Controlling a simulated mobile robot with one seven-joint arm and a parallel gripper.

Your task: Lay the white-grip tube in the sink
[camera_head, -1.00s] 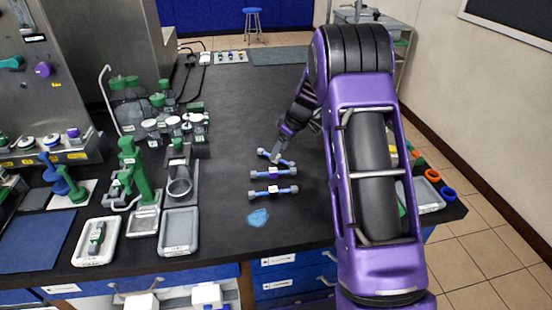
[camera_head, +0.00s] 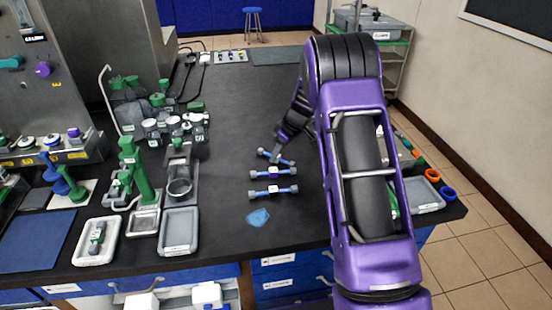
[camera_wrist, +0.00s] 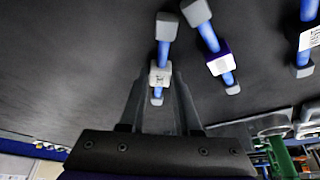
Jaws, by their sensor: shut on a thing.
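The white-grip tube (camera_head: 285,160) is blue with grey end caps and lies tilted, the farthest of the row of tubes on the dark bench. In the wrist view its white grip (camera_wrist: 160,76) sits between my fingertips, with the blue shaft running through. My gripper (camera_head: 277,153) is shut on that grip; it also shows in the wrist view (camera_wrist: 160,80). I cannot tell whether the tube is clear of the bench.
A purple-grip tube (camera_head: 262,173) and another blue tube (camera_head: 283,189) lie close in front. A light blue puddle-like patch (camera_head: 258,217) is nearer. Green-and-white glassware and trays (camera_head: 178,232) fill the left. Orange and blue rings (camera_head: 432,175) sit at the right edge.

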